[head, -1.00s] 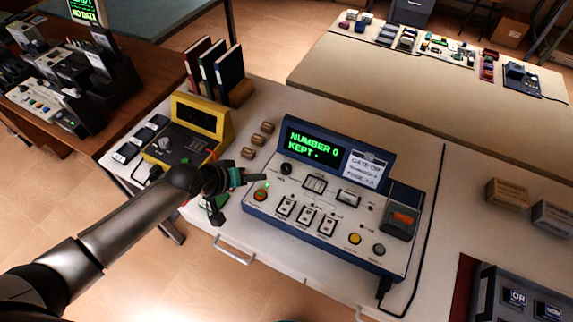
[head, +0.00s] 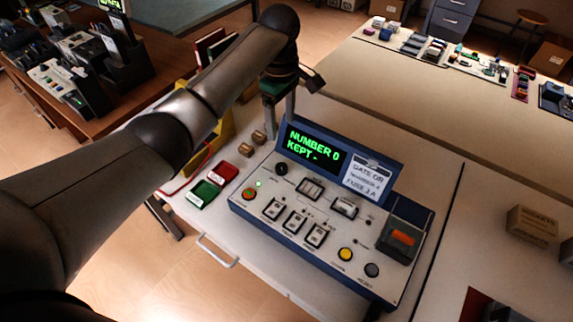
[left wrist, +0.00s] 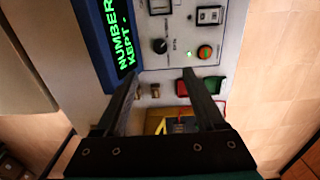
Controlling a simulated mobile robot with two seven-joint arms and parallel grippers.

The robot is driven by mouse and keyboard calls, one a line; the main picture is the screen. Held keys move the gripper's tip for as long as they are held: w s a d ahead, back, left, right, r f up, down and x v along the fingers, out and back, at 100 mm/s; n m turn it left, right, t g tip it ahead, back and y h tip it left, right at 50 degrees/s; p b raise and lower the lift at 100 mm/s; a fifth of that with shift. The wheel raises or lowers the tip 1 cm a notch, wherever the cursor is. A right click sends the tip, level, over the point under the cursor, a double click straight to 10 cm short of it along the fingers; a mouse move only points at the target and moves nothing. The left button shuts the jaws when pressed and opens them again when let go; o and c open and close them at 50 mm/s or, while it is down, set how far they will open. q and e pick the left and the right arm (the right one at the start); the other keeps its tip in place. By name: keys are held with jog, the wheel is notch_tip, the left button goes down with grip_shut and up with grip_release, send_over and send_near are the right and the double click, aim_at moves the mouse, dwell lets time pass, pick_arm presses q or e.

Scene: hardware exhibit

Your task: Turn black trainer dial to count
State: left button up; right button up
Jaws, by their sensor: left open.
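The trainer (head: 335,215) is a blue-edged, white-topped console on the white table. Its screen (head: 314,151) reads "NUMBER 0 KEPT" in green. The small black dial (head: 281,168) sits below the screen's left end; it also shows in the left wrist view (left wrist: 159,46), apart from my fingers. The pointer setting and labels are too small to read. My left gripper (head: 280,127) is above and behind the console's left end, fingers pointing down. In the left wrist view the gripper (left wrist: 160,76) is open and empty, with the dial just beyond the fingertips. My right gripper is not in view.
A red block (head: 224,173) and a green block (head: 204,195) lie left of the console, with small brown blocks (head: 258,137) behind. A yellow device (head: 215,135) is partly hidden by my left arm. Brown boxes (head: 532,225) stand at right.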

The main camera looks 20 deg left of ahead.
aim_at(281, 167)
pick_arm(q)
notch_tip(281, 167, down, 15)
jog(key=b, duration=0.3)
jog(key=shift+c, duration=0.4)
jog(key=shift+a, duration=0.1)
grip_shut()
